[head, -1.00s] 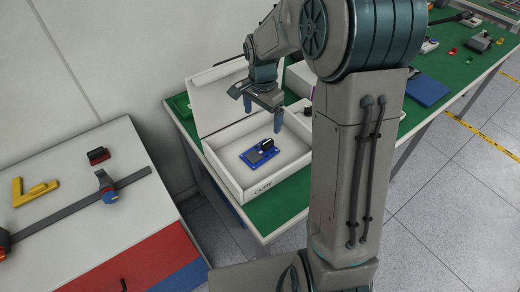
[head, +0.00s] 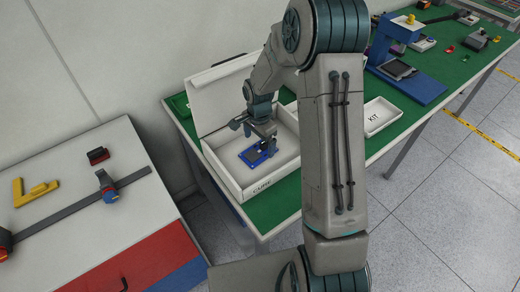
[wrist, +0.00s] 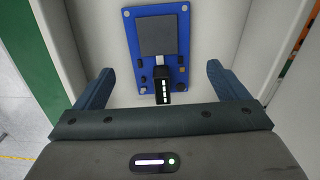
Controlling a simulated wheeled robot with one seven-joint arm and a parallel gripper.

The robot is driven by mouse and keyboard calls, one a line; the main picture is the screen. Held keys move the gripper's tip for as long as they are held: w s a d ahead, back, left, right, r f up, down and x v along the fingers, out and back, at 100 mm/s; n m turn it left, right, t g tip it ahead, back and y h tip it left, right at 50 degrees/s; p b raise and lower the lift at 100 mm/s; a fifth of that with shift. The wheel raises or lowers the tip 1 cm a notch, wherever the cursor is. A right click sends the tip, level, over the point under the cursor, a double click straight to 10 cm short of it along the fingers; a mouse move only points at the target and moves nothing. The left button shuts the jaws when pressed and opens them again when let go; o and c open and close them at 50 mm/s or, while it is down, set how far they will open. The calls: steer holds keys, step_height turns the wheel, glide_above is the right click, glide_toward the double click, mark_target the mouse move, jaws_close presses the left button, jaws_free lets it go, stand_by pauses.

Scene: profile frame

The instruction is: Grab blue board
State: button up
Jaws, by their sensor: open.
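The blue board (head: 257,153) lies flat on the floor of an open white box (head: 225,178). In the wrist view the blue board (wrist: 128,52) carries a dark grey square, small black parts and a black block with light marks at its near end. My gripper (head: 257,135) is above the board inside the box outline and partly hides it in the head view. In the wrist view my gripper (wrist: 162,85) is open and empty, its two fingers apart on either side of the board's near end. I cannot tell the exact height gap.
The box's raised lid (head: 215,95) stands behind, and its walls are close around my gripper. A white KIT tray (head: 383,115) and a blue stand (head: 425,88) are on the green table to the right.

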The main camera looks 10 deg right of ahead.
mark_target(259, 152)
steer(key=shift+f, duration=1.7)
steer(key=c, duration=1.1)
steer(key=shift+r, duration=0.1)
steer(key=shift+r, duration=0.5)
steer(key=r, duration=0.1)
steer(key=r+b, duration=0.1)
steer(key=r, duration=0.1)
steer(key=shift+s+d+r, duration=0.1)
steer(key=shift+d+r, duration=0.1)
steer(key=shift+d, duration=0.2)
steer(key=s+d+r, duration=0.1)
steer(key=d+r, duration=0.1)
steer(key=d, duration=0.1)
steer(key=s+d+r+b, duration=0.1)
steer(key=s+d+r, duration=0.1)
steer(key=d, duration=0.1)
steer(key=s+d+r, duration=0.1)
steer(key=d+r, duration=0.1)
steer(key=d, duration=0.2)
steer(key=shift+s+r, duration=0.2)
steer(key=shift+r, duration=0.05)
